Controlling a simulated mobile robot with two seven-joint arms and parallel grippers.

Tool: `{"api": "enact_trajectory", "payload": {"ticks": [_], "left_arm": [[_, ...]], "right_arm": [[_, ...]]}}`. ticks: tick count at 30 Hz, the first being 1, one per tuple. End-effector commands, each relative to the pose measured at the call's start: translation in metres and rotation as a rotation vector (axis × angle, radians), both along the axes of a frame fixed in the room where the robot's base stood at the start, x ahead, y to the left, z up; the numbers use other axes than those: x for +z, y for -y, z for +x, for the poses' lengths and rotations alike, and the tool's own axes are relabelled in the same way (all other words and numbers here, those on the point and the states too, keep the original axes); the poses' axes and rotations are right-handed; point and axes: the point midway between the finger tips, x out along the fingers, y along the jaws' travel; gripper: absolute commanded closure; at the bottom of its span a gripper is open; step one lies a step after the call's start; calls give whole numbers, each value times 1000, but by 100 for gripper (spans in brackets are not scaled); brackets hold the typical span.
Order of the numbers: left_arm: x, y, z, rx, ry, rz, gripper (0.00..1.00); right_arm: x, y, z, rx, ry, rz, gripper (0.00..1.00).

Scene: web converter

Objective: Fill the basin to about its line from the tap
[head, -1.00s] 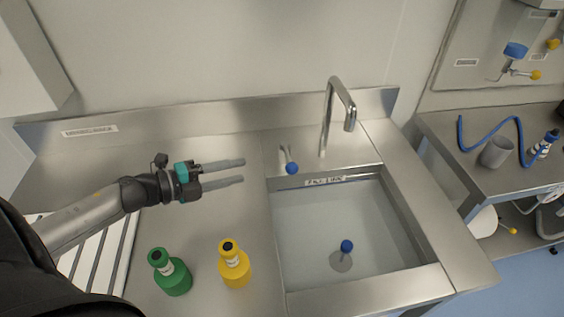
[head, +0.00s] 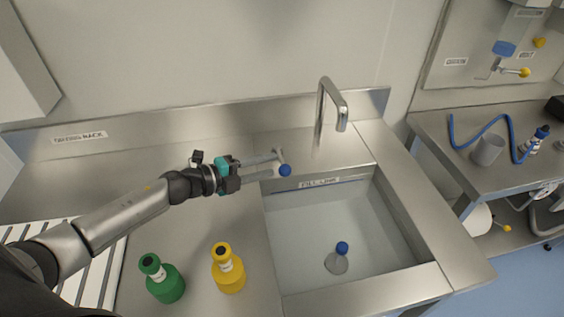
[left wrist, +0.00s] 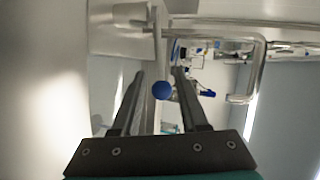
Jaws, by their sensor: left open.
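The steel basin (head: 437,277) is set in the counter, with a fill-line label (head: 319,183) on its back wall. A blue-topped plug (head: 342,248) stands at the basin floor. I cannot tell the water level, and no stream shows under the spout. The tap spout (head: 320,110) arches up behind the basin. Its lever with a blue knob (head: 285,170) stands left of the spout. My left gripper (head: 275,165) is open at the lever. In the left wrist view the blue knob (left wrist: 162,90) appears between the fingers; contact is unclear. My right gripper is not in view.
A green bottle (head: 165,282) and a yellow bottle (head: 229,272) stand on the counter left of the basin, below my left arm. A drying rack (head: 40,262) is at the far left. A side table at right holds a grey cup (head: 488,150) and blue hose (head: 485,130).

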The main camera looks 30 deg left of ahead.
Motion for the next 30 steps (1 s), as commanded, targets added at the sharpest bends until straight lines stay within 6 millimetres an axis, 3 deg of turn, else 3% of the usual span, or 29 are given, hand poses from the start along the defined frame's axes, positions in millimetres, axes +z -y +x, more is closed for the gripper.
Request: {"api": "enact_trajectory", "payload": {"ticks": [12,25,30], "left_arm": [[-11,23,38,2,1,-2,56],[-12,26,42,0,-1,-1,56],[-12,26,42,0,-1,-1,76]], "right_arm": [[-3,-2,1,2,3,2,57],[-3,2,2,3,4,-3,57],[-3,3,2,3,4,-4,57]]}}
